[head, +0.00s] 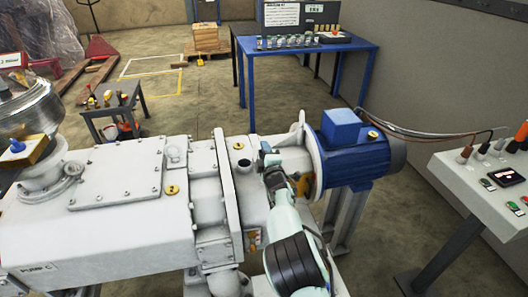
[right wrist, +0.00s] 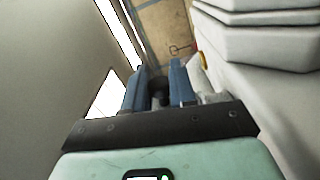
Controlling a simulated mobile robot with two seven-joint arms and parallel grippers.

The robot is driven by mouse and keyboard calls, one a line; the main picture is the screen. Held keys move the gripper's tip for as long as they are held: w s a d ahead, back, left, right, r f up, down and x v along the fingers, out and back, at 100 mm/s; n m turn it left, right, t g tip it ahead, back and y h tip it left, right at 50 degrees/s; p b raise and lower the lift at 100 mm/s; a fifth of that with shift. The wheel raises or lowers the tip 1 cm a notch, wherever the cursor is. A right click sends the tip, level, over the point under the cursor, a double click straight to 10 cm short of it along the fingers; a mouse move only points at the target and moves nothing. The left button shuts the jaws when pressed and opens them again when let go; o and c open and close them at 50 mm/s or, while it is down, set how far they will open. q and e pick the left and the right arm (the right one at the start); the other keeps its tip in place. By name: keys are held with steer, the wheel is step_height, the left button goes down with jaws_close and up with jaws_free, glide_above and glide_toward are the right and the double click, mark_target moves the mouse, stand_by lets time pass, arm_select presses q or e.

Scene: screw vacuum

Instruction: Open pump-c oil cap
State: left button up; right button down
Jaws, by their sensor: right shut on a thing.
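The white pump (head: 110,235), whose label reads like pump C, fills the lower left of the head view. My right gripper (head: 264,150) is over the pump's top, between the flange and the blue motor (head: 352,150). In the right wrist view the blue fingers of my right gripper (right wrist: 160,75) are closed around a small dark piece (right wrist: 158,88), which looks like the oil cap. In the head view this piece is hidden or too small to make out. A dark round opening (head: 244,163) shows on the pump's top just left of the gripper. My left gripper is not in view.
A blue table (head: 300,45) with small items stands at the back. A grey control console (head: 480,195) is at the right. A small tool cart (head: 110,105) stands behind the pump at left. The floor between the cart and the table is mostly free.

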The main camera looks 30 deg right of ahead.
steer(key=c, duration=1)
jaws_free()
steer(key=shift+s, duration=0.1)
steer(key=p+v, duration=0.1)
steer(key=v, duration=1.2)
steer(key=shift+s, duration=0.1)
